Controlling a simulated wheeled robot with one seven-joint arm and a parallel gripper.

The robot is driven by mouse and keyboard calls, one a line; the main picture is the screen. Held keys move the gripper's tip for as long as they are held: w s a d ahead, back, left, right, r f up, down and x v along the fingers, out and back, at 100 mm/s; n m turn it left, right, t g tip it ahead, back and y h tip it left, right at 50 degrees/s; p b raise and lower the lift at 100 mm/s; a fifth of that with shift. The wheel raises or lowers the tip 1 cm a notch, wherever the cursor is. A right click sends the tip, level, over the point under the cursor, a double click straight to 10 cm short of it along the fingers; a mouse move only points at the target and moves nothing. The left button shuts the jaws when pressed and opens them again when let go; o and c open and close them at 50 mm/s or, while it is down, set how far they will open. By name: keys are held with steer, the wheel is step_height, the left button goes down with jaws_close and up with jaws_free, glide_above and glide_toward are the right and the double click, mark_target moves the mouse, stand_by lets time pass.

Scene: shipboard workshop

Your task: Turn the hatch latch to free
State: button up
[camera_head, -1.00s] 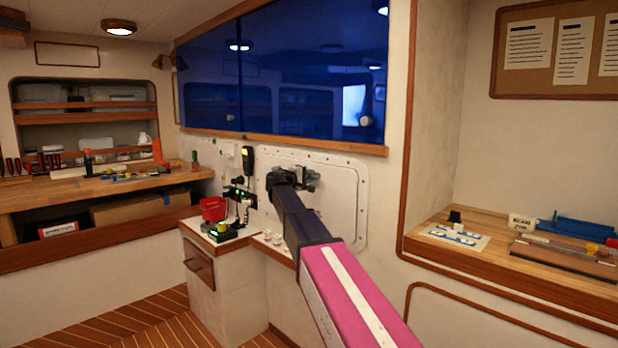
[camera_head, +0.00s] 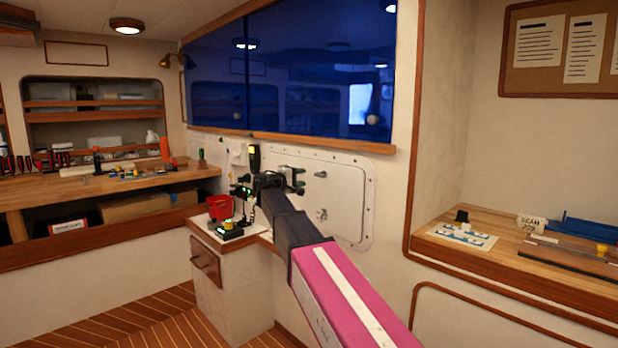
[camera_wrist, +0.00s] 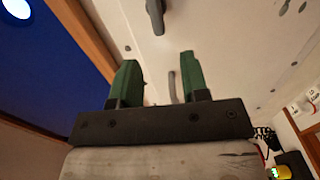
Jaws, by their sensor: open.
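The hatch (camera_head: 345,190) is a white, rounded panel with fasteners round its edge, on the wall below the blue window. Two small metal fittings, an upper one (camera_head: 320,173) and a lower one (camera_head: 321,214), show on its face; I cannot tell which is the latch. My gripper (camera_head: 296,178) is in front of the hatch's left part, left of both fittings. In the wrist view, its green fingers (camera_wrist: 160,80) are apart. A grey handle (camera_wrist: 172,88) shows beyond the gap between them, apparently untouched. A darker handle (camera_wrist: 155,15) is near the top edge.
A low cabinet (camera_head: 222,285) left of my arm bears a red container (camera_head: 219,207) and a device with a green-yellow knob (camera_head: 227,226). A dark handheld device (camera_head: 254,158) hangs on the wall near my gripper. A wooden counter (camera_head: 500,245) is at right. Floor at lower left is clear.

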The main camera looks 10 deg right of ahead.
steer(key=shift+v, duration=1.2)
steer(key=s+d+f+m+g+y, duration=0.1)
steer(key=s+d+f+g+y, duration=0.3)
steer(key=f, duration=0.6)
steer(key=s+d+f+m+y, duration=0.1)
steer(key=s+d+f, duration=0.3)
steer(key=f, duration=0.6)
steer(key=s+d+f+m+g+y, duration=0.1)
steer(key=s+d+f+g+y, duration=0.1)
steer(key=s+f, duration=0.6)
steer(key=s+f+m+g+y, duration=0.4)
steer(key=s+f+y, duration=0.3)
steer(key=s+f, duration=1)
step_height(320, 180, down, 2)
steer(key=shift+s+a+f+g+y, duration=0.2)
steer(key=shift+f+g+y, duration=0.05)
steer(key=shift+g+y, duration=0.05)
